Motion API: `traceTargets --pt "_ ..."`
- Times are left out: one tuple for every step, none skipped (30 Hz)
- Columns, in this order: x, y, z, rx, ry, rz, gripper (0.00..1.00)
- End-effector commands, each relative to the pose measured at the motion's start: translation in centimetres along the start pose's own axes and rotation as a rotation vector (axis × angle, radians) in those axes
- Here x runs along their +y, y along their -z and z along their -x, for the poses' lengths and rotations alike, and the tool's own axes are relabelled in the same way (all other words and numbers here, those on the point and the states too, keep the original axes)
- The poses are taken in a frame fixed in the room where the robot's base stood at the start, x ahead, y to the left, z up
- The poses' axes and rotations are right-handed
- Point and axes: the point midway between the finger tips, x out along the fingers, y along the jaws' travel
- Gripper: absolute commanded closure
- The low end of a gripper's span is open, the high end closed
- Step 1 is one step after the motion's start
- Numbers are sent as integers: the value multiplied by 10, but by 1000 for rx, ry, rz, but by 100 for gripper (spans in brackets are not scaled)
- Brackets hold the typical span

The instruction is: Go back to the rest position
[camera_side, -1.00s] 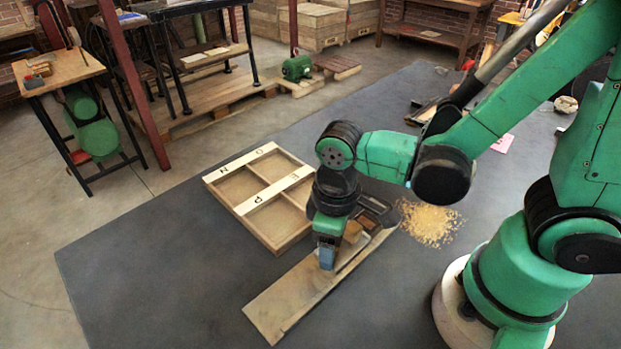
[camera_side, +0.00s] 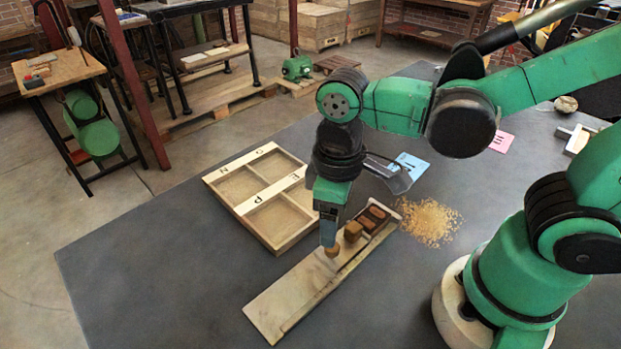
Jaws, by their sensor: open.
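My gripper (camera_side: 331,240) points down above a long wooden board (camera_side: 285,302) and is open. A small brown wooden piece (camera_side: 333,251) shows right at its fingertips; I cannot tell whether they touch it. Further up the board, to the right of the gripper, stand a wooden block (camera_side: 353,231) and a dark holder with brown pieces (camera_side: 374,215). My wrist hangs upright and the arm reaches in from the right.
A divided wooden tray (camera_side: 242,209) with lettered strips lies left of the gripper. A pile of sawdust-like grains (camera_side: 430,222), a blue card (camera_side: 411,165) and a pink card (camera_side: 502,142) lie to the right. The dark table (camera_side: 160,265) is clear at front left.

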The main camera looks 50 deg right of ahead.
Motion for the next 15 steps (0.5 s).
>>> traceTargets --pt "1 0 0 4 0 -3 39" --pt "2 0 1 11 -1 -10 39" --pt "5 1 2 30 -2 -26 39" --pt "8 2 4 53 -3 -44 39" --pt "13 3 6 83 -5 -69 39" --pt "21 4 10 132 -10 -108 39" --pt "27 5 13 176 -16 -141 39" --pt "34 7 16 221 -23 -176 39" --pt "44 8 21 283 -34 -223 39" --pt "51 8 25 328 -43 -257 39" --pt "58 8 29 372 -53 -289 39" --pt "67 8 33 426 -67 -329 39" --pt "72 8 37 462 -77 -354 39" --pt "77 8 40 494 -86 -377 39" --pt "83 7 43 531 -98 -403 39"
